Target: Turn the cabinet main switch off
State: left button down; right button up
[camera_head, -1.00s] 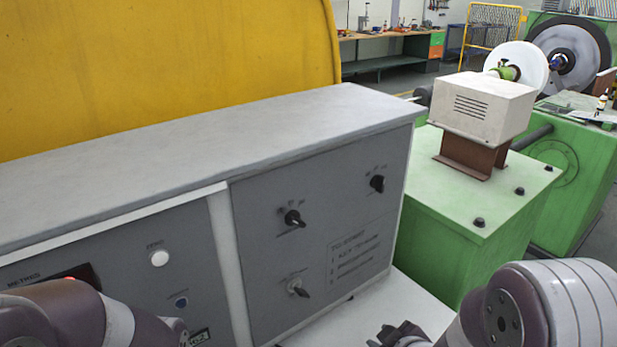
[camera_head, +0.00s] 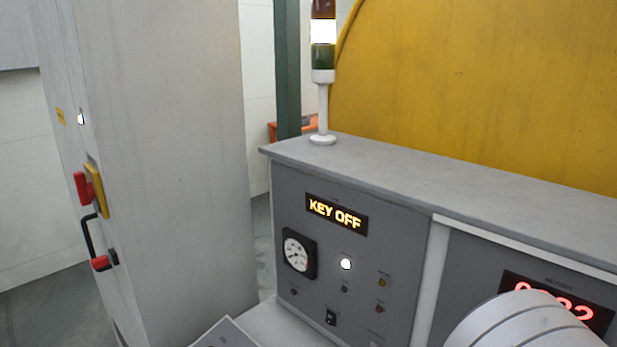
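A tall grey cabinet (camera_head: 175,150) stands at the left of the head view. On its narrow left face is a red switch handle on a yellow plate (camera_head: 97,190), likely the main switch. I see it from the side and cannot tell its position. Below it is a black door handle (camera_head: 90,240) with a red part at its lower end. A small white light shows higher on the same face. Neither gripper is in the head view; only a white rounded part of my own arm shows at the bottom right.
A grey control panel (camera_head: 349,265) right of the cabinet shows a lit "KEY OFF" display (camera_head: 336,214), a gauge and a red number readout (camera_head: 555,300). A signal tower (camera_head: 323,60) stands on its top. A yellow guard (camera_head: 480,90) rises behind. Floor is clear at the lower left.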

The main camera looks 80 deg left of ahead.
aim_at(86, 194)
jog(key=u, duration=0.45)
jog(key=k+u, duration=0.15)
jog(key=u, duration=0.75)
jog(key=k+u, duration=0.15)
jog(key=u, duration=0.25)
jog(key=j+u, duration=0.1)
jog(key=u, duration=1.85)
jog(key=i+j+z, duration=0.1)
jog(key=j, duration=0.25)
jog(key=i+j+z, duration=0.1)
jog(key=i+j, duration=0.35)
jog(key=j, duration=0.3)
jog(key=i+l+z, duration=0.05)
